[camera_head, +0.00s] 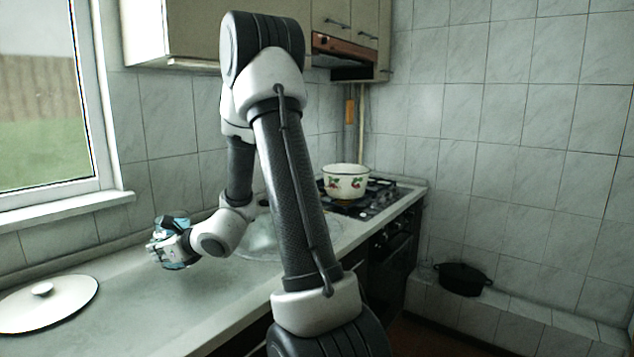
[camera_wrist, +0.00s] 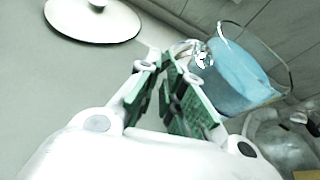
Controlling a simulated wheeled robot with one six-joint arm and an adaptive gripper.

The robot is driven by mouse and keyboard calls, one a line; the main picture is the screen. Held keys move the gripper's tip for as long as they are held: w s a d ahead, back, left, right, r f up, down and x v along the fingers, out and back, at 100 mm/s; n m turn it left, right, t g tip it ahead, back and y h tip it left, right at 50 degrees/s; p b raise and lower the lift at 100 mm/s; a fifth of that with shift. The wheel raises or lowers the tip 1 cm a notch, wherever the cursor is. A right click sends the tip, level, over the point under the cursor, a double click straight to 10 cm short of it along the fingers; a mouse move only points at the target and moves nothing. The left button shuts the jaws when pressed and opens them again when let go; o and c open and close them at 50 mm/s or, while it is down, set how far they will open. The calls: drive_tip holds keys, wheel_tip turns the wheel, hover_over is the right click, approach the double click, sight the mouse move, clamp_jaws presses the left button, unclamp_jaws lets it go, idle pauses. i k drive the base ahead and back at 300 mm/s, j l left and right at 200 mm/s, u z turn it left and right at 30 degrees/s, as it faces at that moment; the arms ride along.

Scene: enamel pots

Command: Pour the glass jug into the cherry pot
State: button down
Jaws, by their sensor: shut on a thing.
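The glass jug (camera_wrist: 243,82) holds light blue liquid and shows at the upper right of the wrist view. My gripper (camera_wrist: 172,62) is shut on its handle side, and the fingers partly hide the grip. In the head view my gripper (camera_head: 168,243) is over the left part of the counter, with the jug (camera_head: 176,264) largely hidden behind it. I cannot tell whether the jug touches the counter. The cherry pot (camera_head: 346,184), white enamel with red and green decoration, stands on the hob at the back right, well apart from my gripper.
A white lid (camera_head: 48,303) lies on the counter (camera_head: 140,310) at the left; it also shows in the wrist view (camera_wrist: 92,20). A sink (camera_head: 262,240) lies between jug and hob (camera_head: 385,193), partly behind my arm. A black pot (camera_head: 463,279) sits on a low tiled ledge.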

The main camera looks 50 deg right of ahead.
sight(345, 181)
drive_tip(key=z, duration=1.85)
drive_tip(key=i+z, duration=0.2)
drive_tip(key=i+j, duration=0.15)
drive_tip(key=i, duration=0.2)
